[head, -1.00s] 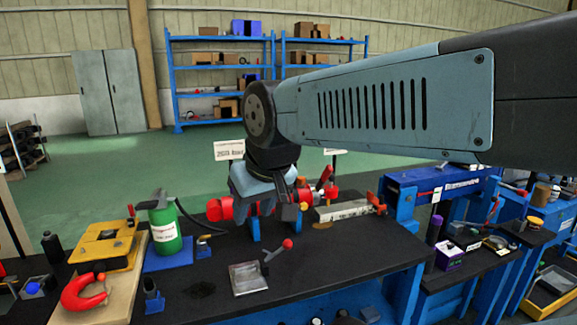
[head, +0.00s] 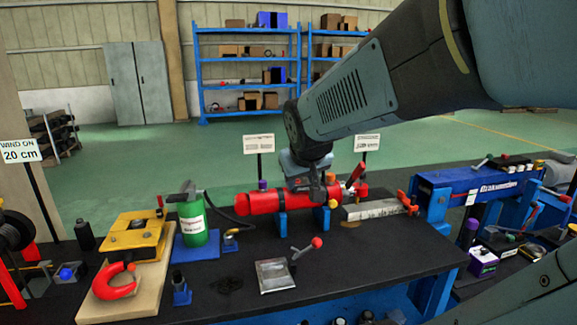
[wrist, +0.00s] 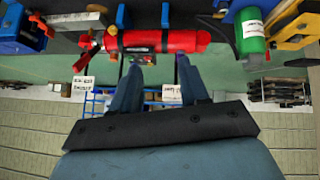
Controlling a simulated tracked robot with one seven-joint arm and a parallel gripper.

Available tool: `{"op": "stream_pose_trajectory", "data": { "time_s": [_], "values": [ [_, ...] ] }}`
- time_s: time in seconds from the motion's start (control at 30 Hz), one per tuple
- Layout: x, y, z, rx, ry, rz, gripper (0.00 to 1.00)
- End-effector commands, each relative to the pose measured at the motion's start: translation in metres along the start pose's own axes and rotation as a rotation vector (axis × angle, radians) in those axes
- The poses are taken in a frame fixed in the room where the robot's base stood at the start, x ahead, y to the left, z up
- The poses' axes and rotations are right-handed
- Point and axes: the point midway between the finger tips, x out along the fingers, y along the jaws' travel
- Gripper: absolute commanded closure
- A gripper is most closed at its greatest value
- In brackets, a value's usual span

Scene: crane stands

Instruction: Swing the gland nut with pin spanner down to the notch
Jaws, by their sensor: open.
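A red hydraulic cylinder (head: 275,200) lies level on blue supports on the dark bench. At its right end is a gland nut (head: 345,191) with a black band. The pin spanner's red handle (head: 356,173) sticks up and slightly right from that end. The cylinder also crosses the top of the wrist view (wrist: 175,41), with the spanner handle (wrist: 82,62) at its left. My gripper (head: 316,194) hangs at the cylinder, left of the nut. In the wrist view my gripper (wrist: 157,70) has its fingers apart with nothing held. The notch cannot be made out.
A green bottle (head: 193,222) and a yellow block (head: 135,235) stand left. A tray (head: 274,275) and a red-knobbed lever (head: 306,248) are in front. A grey bar (head: 375,209) lies right of the nut. Two signs (head: 258,144) stand behind. The front right bench is clear.

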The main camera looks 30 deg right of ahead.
Motion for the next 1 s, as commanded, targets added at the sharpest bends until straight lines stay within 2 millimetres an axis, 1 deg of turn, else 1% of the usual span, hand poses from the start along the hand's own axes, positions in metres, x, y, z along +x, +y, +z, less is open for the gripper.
{"op": "stream_pose_trajectory", "data": {
  "time_s": [0.03,0.2,0.3,0.47,0.6,0.73,0.9,1.0],
  "values": [
    [0.015,0.012,-0.006,0.005,0.016,0.031,0.55],
    [0.056,0.051,-0.028,-0.003,0.102,0.108,0.55],
    [0.079,0.073,-0.036,-0.01,0.151,0.137,0.55],
    [0.113,0.107,-0.043,-0.02,0.231,0.159,0.55],
    [0.139,0.136,-0.043,-0.02,0.304,0.158,0.55],
    [0.16,0.161,-0.037,-0.009,0.378,0.141,0.55],
    [0.179,0.191,-0.025,0.02,0.489,0.104,0.55],
    [0.186,0.207,-0.015,0.049,0.562,0.077,0.55]
  ]
}}
